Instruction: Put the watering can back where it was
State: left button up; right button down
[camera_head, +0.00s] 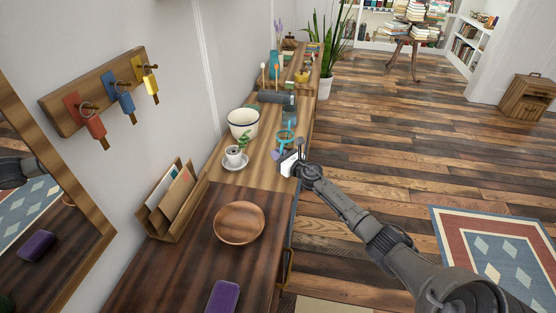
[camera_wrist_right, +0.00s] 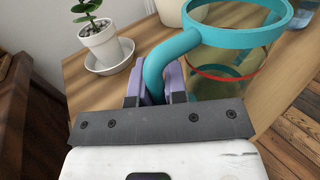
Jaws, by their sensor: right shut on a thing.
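The watering can shows as a teal shape (camera_head: 285,137) over the far part of the wooden counter in the head view. In the right wrist view its thick teal handle and rim (camera_wrist_right: 228,38) are close up, with a see-through greenish body and a red line around it. My right gripper (camera_head: 280,154) is shut on the teal handle, its purple fingers on both sides of it in the wrist view (camera_wrist_right: 160,88). I cannot tell whether the can's base touches the counter. My left gripper is not in view.
A small potted plant on a white saucer (camera_head: 236,164) and a cream bowl (camera_head: 243,123) stand close left of the can. A wooden plate (camera_head: 239,223), a letter holder (camera_head: 177,203) and a purple case (camera_head: 222,297) are nearer. A dark cylinder (camera_head: 273,97) lies beyond.

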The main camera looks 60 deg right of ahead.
jog(key=shift+f, duration=0.45)
jog(key=shift+r, duration=0.1)
jog(key=shift+f, duration=0.25)
jog(key=c, duration=1.4)
grip_release()
jog(key=shift+o, duration=1.2)
